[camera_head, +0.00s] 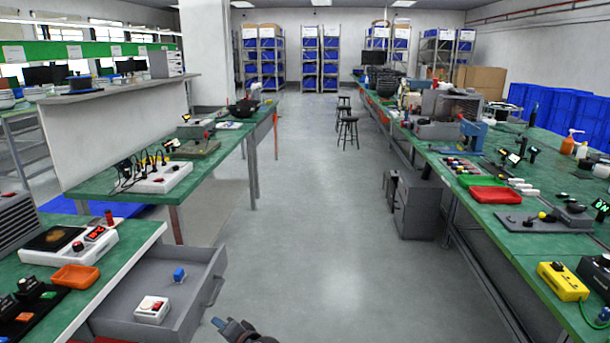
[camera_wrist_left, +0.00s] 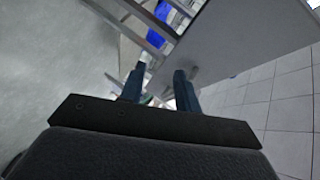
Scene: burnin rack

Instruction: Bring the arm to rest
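My left gripper (camera_head: 222,324) shows at the bottom edge of the head view, low over the grey floor and right of an open drawer. In the left wrist view its two dark blue fingers (camera_wrist_left: 160,78) stand apart with a clear gap, and I see nothing held between them. Most of the left arm is cut off by the frame. My right arm and right gripper do not show in either view.
An open grey drawer (camera_head: 128,280) sticks out from the left bench, holding a white box with a red button (camera_head: 152,309) and a small blue item (camera_head: 179,275). The aisle floor (camera_head: 330,230) is clear. A long green bench (camera_head: 480,222) runs along the right.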

